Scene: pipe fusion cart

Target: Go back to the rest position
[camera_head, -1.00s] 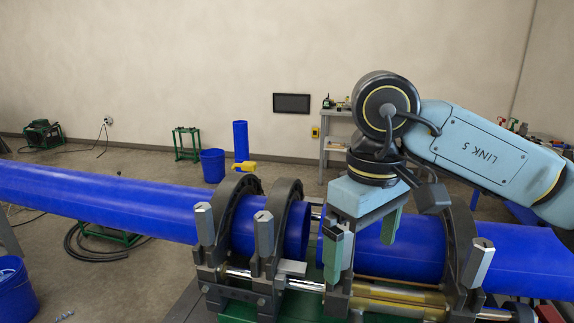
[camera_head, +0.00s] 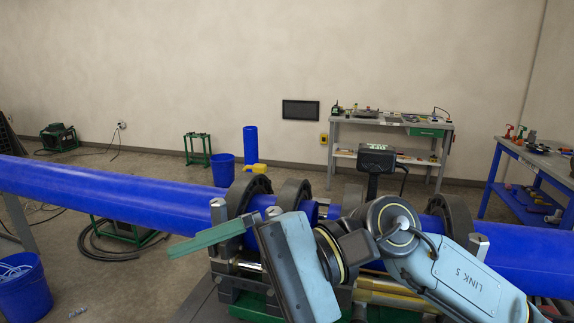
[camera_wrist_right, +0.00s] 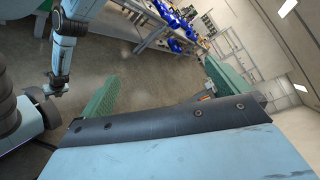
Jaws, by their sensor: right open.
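My right arm comes in from the right in the head view, low in front of the cart. Its gripper (camera_head: 208,238) points left, with one green finger over the near side of the left blue pipe (camera_head: 120,193). The other finger is hidden there. In the right wrist view both green fingers (camera_wrist_right: 163,90) stand wide apart with nothing between them. The right blue pipe (camera_head: 525,247) lies in the clamps (camera_head: 442,208), partly behind my arm. My left gripper is not in the head view.
A black-screened device (camera_head: 376,158) stands behind the cart. A grey workbench (camera_head: 392,123) and a blue table (camera_head: 530,160) stand farther back. A blue bucket (camera_head: 22,292) is at the left front. The floor behind the pipes is mostly open.

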